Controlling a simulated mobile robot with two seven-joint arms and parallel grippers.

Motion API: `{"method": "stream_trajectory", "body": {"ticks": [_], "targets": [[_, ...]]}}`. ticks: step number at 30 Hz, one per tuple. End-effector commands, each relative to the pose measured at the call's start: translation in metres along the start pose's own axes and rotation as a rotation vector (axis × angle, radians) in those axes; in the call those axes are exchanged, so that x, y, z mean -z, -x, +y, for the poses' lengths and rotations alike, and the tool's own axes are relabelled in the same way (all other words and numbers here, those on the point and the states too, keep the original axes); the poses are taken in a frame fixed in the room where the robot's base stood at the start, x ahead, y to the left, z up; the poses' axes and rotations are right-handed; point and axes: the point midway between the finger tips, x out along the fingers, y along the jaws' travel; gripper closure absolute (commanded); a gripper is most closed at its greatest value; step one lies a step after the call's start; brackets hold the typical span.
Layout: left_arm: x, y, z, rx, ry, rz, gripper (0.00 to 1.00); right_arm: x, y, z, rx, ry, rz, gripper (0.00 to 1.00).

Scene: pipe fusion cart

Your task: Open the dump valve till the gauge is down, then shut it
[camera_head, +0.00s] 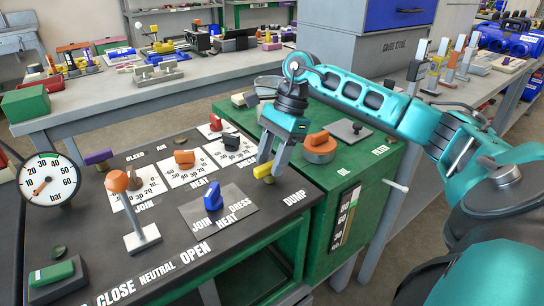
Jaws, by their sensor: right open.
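The dump valve is a yellow knob (263,172) on the dark panel, beside the label DUMP. My right gripper (268,162) reaches down from above with its fingers at the yellow knob. The jaws are open; whether they touch the knob cannot be told. The fingers hide part of the knob, so its exact turn is unclear. The round white gauge (48,178), marked in bar, stands at the panel's left edge. Its orange needle points to the lower left, toward the low end of the scale. My left gripper is out of view.
An orange-topped lever (117,182) stands upright on the panel. A blue selector knob (213,197) sits just left of the yellow knob. An orange round cap (318,146) is on the green cabinet (345,195) to the right. A grey bench (110,100) with small items stands behind.

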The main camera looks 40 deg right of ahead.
Motion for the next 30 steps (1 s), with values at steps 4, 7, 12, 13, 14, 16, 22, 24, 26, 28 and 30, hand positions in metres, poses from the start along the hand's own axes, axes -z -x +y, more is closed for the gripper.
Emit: {"method": "stream_trajectory", "body": {"ticks": [4, 7, 12, 13, 14, 16, 22, 24, 26, 28, 30], "targets": [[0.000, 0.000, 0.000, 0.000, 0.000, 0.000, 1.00, 0.000, 0.002, 0.000, 0.000, -0.001, 0.000, 0.55], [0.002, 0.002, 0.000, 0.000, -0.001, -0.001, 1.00, -0.001, 0.011, -0.001, 0.002, -0.001, 0.000, 0.55], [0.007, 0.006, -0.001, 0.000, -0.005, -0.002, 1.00, -0.001, 0.045, -0.001, 0.004, -0.001, 0.000, 0.55], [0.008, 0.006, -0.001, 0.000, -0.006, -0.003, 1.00, -0.001, 0.052, -0.001, 0.005, -0.002, 0.000, 0.55], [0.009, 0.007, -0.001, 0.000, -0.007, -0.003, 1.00, -0.001, 0.059, -0.001, 0.005, -0.002, -0.001, 0.55], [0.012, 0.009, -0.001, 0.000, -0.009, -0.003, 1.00, -0.001, 0.075, -0.001, 0.005, -0.001, -0.001, 0.55], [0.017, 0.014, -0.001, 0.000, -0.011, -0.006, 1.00, -0.001, 0.112, -0.001, 0.003, -0.001, -0.001, 0.55], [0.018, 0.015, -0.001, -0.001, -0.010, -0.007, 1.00, -0.001, 0.120, -0.001, 0.002, 0.000, 0.000, 0.55], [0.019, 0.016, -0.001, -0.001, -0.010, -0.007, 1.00, -0.001, 0.124, 0.000, 0.002, -0.001, 0.000, 0.55], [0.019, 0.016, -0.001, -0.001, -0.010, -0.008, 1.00, 0.000, 0.128, 0.000, 0.001, -0.001, -0.001, 0.55], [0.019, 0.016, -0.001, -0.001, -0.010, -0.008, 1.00, 0.000, 0.129, 0.000, 0.000, 0.000, 0.000, 0.55]]}}
